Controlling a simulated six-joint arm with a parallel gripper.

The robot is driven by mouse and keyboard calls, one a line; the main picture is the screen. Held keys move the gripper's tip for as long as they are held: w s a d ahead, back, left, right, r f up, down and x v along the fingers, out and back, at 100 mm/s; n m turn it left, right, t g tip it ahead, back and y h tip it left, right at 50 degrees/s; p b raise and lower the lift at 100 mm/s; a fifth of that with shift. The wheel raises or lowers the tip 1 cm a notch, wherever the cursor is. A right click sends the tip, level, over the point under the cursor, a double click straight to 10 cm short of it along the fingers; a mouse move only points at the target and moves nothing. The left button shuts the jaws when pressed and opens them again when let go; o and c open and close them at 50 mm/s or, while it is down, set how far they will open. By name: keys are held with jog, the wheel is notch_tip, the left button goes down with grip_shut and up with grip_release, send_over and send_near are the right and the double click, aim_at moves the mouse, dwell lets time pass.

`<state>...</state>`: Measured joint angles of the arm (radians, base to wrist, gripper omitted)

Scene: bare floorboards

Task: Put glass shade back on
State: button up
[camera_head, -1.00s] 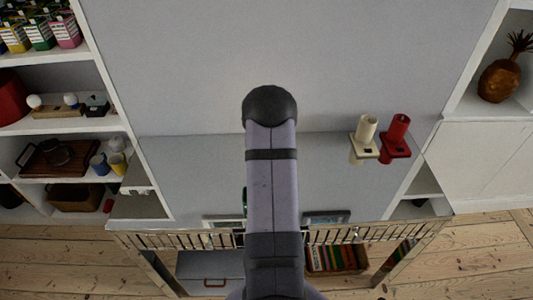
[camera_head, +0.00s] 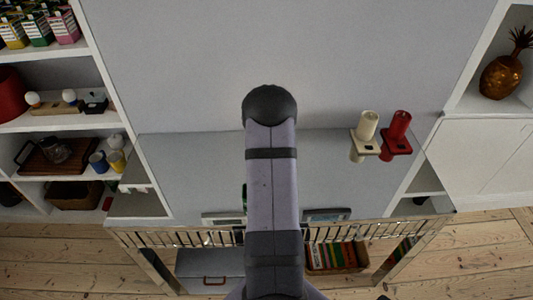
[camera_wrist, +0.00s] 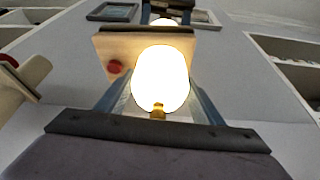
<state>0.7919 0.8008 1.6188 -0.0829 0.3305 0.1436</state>
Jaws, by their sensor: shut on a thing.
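In the wrist view a bright white, rounded glass shade (camera_wrist: 160,76) glows between the two fingers of my gripper (camera_wrist: 160,98). A small brass-coloured tip (camera_wrist: 158,110) shows at its lower end. My gripper is shut on the shade, one finger at each side. Just behind it is a wooden lamp base (camera_wrist: 118,50) with a red knob (camera_wrist: 115,67). Glare hides the shade's detail, and I cannot tell whether it touches the base. In the head view my arm hides the gripper, shade and lamp.
A cream holder (camera_head: 364,149) and a red holder (camera_head: 397,148), each with a cylinder, stand at the right in the head view. A slatted metal rail (camera_head: 345,232) runs along the front. Shelves (camera_head: 75,122) with crockery stand at the left. The grey surface beside my arm is mostly clear.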

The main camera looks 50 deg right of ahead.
dwell(0.3)
jog(key=o, duration=1.2)
jog(key=shift+r+p, duration=2.35)
jog(key=shift+r, duration=1.1)
